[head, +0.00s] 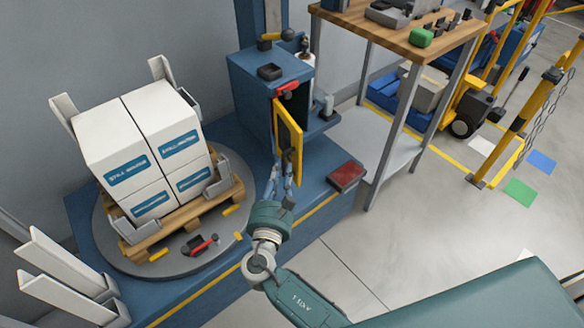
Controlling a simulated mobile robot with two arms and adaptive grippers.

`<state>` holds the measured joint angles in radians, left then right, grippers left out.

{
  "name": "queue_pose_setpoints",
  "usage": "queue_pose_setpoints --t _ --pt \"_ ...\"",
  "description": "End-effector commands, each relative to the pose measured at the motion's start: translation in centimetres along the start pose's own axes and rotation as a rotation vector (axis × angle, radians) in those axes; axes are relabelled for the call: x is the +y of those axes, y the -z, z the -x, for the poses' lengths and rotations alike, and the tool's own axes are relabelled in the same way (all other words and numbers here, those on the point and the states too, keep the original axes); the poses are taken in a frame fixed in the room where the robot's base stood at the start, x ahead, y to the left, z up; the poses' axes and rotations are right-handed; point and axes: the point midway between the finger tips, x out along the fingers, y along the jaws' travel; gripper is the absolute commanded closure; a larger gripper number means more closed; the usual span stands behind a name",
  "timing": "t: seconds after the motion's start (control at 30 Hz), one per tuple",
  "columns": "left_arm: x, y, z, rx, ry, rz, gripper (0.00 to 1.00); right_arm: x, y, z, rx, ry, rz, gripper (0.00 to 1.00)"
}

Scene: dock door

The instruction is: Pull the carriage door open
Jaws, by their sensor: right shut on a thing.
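The carriage door (290,124) is a narrow yellow-edged panel on the blue carriage housing (252,100). It stands upright at the housing's right side and seems to stick out at an angle; how wide the gap is I cannot tell. My right gripper (283,168) reaches up from below to the lower part of the door and is shut on it, apparently at its handle. The fingers hide the exact grip point. My left gripper is not in view.
A pallet (215,205) of white boxes (145,150) stands on a round turntable (110,225) to the left, with tools lying on it. A red box (346,177) lies right of the door. A workbench (350,22) stands behind right. Open floor (400,230) lies right.

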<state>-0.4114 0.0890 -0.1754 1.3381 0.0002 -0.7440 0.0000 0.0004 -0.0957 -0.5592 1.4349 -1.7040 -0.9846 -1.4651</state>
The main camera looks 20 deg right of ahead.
Motion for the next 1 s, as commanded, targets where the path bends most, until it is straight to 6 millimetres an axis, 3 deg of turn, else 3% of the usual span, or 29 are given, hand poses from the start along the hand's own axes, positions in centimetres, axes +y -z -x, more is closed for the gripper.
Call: queue_pose_setpoints --t 0.33,0.37,0.43,0.47,0.67,0.8,1.0 --pt "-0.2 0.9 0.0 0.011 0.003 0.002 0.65 0.7 -0.5 -0.2 -0.008 -0.007 -0.003 1.0" --pt "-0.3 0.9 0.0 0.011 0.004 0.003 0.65 0.7 -0.5 -0.2 -0.009 -0.007 -0.004 0.81" --pt "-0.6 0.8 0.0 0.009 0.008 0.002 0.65 0.6 -0.5 -0.2 -0.008 -0.006 -0.004 0.67" --pt "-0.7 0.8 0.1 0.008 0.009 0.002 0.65 0.6 -0.5 -0.2 -0.008 -0.005 -0.003 0.65" --pt "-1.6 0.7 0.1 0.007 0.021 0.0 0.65 0.5 -0.3 -0.1 -0.005 -0.003 -0.002 0.65" --pt "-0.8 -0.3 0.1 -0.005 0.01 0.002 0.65 0.5 -0.2 0.3 -0.004 -0.003 -0.002 0.65" --pt "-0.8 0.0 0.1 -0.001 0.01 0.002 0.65 0.5 -0.1 3.4 -0.001 -0.004 -0.002 0.65"
